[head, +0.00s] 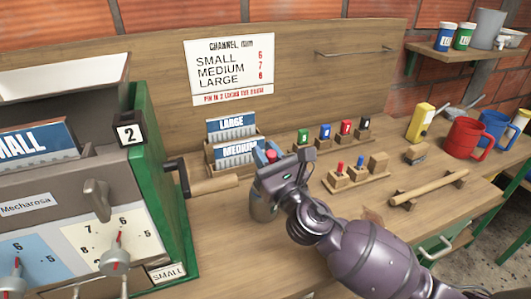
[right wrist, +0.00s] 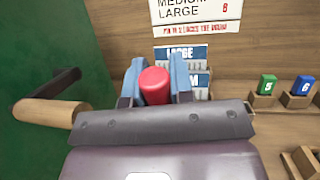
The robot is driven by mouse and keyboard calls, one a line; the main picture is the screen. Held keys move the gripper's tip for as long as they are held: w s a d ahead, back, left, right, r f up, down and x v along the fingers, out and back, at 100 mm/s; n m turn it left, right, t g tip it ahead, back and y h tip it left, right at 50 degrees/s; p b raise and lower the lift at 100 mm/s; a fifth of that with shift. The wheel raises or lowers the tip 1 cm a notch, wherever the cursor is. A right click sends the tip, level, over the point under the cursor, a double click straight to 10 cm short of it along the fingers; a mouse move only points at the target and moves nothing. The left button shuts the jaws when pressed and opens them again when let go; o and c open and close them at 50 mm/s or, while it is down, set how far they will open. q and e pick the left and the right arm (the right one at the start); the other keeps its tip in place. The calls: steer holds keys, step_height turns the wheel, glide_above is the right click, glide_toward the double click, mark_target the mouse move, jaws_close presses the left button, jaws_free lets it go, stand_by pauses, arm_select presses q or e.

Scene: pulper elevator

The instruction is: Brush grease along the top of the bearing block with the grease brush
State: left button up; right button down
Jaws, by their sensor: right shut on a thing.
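My right gripper (head: 270,157) is above the bench, in front of the LARGE and MEDIUM cards. It is shut on a red, round-ended thing, which shows between the blue fingers in the right wrist view (right wrist: 154,86). The rest of that thing is hidden, so I cannot tell whether it is the grease brush. I cannot pick out the bearing block with certainty. My left gripper is not in view.
The green-sided machine (head: 165,190) stands at the left, its wooden crank handle (head: 214,185) sticking out toward my gripper. A wooden peg rack (head: 350,182), a wooden bar (head: 430,188), a yellow can (head: 420,121) and a red mug (head: 465,138) are at the right.

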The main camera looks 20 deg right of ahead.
steer(key=shift+f+b, duration=0.35)
steer(key=shift+f, duration=0.25)
stand_by(0.8)
steer(key=shift+f, duration=0.2)
stand_by(1.7)
steer(key=shift+r+p, duration=0.9)
steer(key=shift+r, duration=0.35)
steer(key=shift+r+p, duration=0.6)
steer(key=shift+p, duration=0.2)
steer(key=shift+r+p, duration=0.95)
steer(key=shift+r, duration=0.05)
steer(key=shift+r+p, duration=0.75)
steer(key=shift+r, duration=0.15)
